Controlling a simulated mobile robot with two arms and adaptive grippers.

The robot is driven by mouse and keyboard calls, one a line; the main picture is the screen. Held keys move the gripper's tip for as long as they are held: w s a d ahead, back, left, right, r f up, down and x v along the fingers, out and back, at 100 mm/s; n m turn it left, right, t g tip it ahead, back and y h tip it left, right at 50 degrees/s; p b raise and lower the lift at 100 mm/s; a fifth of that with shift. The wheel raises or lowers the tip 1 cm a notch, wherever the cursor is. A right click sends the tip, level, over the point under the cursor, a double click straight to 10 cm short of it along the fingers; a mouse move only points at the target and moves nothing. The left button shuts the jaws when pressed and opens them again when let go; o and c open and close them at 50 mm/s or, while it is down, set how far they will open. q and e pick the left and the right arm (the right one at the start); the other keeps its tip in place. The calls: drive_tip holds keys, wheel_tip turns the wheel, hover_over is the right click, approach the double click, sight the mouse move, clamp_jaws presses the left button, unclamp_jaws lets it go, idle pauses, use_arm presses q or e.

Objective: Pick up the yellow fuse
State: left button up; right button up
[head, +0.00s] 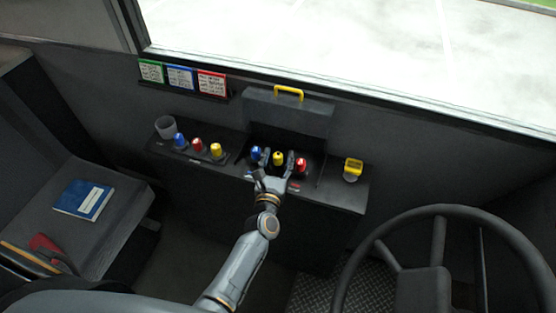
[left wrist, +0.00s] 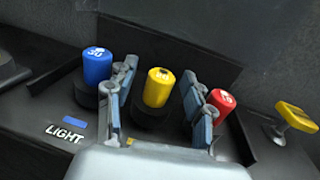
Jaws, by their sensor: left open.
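The yellow fuse (head: 278,158) stands upright in a dark socket between a blue fuse (head: 256,153) and a red fuse (head: 301,165), inside the open fuse box. In the left wrist view the yellow fuse (left wrist: 158,87) sits between the two fingers of my left gripper (left wrist: 163,95). The gripper (head: 277,160) is open, with a gap on each side of the fuse. The left finger is near the blue fuse (left wrist: 97,66) and the right finger is close to the red fuse (left wrist: 227,112). My right gripper is not in view.
The box lid with a yellow handle (head: 289,91) stands open behind. Loose-looking blue, red and yellow fuses (head: 216,150) stand in a row at left, beside a grey cup (head: 166,127). A yellow-topped part (head: 353,167) is at right. A steering wheel (head: 440,212) fills the lower right.

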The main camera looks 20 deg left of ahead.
use_arm(q)
drive_tip(key=c, duration=1)
